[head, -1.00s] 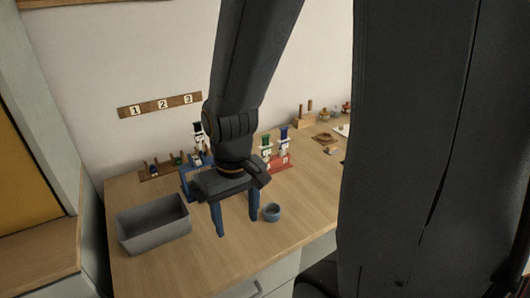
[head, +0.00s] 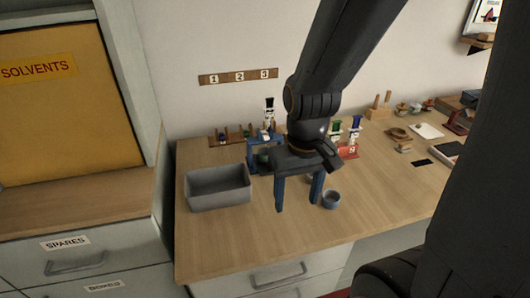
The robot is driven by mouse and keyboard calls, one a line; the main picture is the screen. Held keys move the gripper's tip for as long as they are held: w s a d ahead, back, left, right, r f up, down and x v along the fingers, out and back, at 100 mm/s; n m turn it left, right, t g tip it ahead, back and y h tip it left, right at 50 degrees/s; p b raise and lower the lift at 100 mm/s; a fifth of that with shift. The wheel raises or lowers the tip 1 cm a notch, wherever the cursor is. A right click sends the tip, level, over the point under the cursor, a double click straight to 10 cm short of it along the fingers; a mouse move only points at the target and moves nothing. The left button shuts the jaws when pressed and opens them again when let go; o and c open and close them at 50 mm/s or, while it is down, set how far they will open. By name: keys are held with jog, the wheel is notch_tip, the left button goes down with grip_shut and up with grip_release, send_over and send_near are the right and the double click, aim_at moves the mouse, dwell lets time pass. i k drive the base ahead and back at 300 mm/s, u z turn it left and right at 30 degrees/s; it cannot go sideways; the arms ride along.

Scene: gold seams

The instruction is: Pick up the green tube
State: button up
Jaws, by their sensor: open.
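A tube with a green cap (head: 336,127) stands upright in the red rack (head: 349,153), beside a tube with a blue cap (head: 355,123). My arm partly hides this rack. A tube with a black cap (head: 269,105) stands at the blue rack (head: 254,158), where a small green part (head: 263,156) also shows low down. Which green piece is the task's tube I cannot tell for sure. My gripper (head: 297,204) points down with its blue fingers apart and nothing between them. It is in front of the racks, apart from both.
A grey bin (head: 218,188) stands left of my gripper, and a small blue-grey cup (head: 331,200) is just right of it. A wooden peg strip (head: 228,139) lies at the back. The table front (head: 255,235) is clear. Several small items lie at the right.

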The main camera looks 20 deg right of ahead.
aim_at(335, 137)
jog(key=k, duration=0.5)
jog(key=u, duration=2.25)
jog(key=k, duration=1.5)
jog(key=z, duration=1.9)
jog(key=i, duration=1)
